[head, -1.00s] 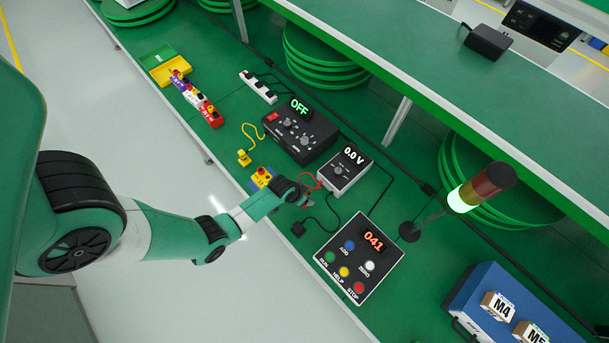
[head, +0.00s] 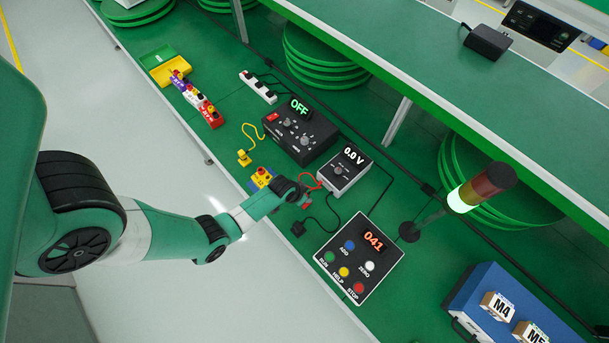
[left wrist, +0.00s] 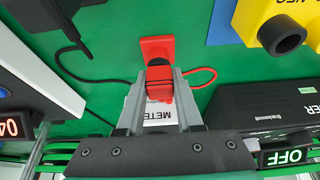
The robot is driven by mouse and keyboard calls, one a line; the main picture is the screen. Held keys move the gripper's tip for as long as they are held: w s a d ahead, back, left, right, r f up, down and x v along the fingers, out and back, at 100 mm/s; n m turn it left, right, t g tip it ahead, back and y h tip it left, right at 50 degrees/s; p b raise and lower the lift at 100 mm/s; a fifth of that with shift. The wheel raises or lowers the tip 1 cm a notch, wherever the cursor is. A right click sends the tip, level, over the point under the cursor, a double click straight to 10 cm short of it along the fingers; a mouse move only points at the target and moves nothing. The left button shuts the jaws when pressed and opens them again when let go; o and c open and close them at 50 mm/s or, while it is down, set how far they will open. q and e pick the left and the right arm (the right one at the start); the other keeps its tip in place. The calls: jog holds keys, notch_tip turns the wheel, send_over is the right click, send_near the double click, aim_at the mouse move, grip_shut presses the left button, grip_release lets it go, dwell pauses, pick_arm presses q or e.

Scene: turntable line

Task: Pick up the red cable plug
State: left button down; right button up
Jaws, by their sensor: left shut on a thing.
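The red cable plug (left wrist: 158,48) is in the left wrist view, between the fingertips of my left gripper (left wrist: 160,82). The gripper is shut on it, and a red cable (left wrist: 200,78) curves off to the right from it. In the head view the left gripper (head: 303,200) is low over the green bench, beside the meter box (head: 344,168) reading 0.0 V. The red cable (head: 311,181) runs between the gripper and that meter. Most of the plug is hidden by the gripper in the head view. My right gripper is not in view.
A black plug (head: 298,228) with a black cable lies close by. The button panel (head: 352,258) stands to the right, the power supply (head: 299,133) showing OFF behind. A blue block with yellow top (head: 262,178) and a yellow plug (head: 243,157) are to the left.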

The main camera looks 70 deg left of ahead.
pick_arm(q)
jog(key=r+p, duration=0.1)
jog(key=r, duration=0.1)
jog(key=r+p, duration=0.2)
jog(key=shift+s+d+r, duration=0.15)
jog(key=shift+s+r, duration=0.05)
jog(key=shift+r, duration=0.05)
jog(key=s+d+r+p, duration=0.7)
jog(key=s+r, duration=0.1)
jog(key=s, duration=0.3)
jog(key=shift+d+r+p, duration=0.15)
jog(key=shift+d+p, duration=0.05)
jog(key=shift+p, duration=0.15)
jog(key=shift+s, duration=0.1)
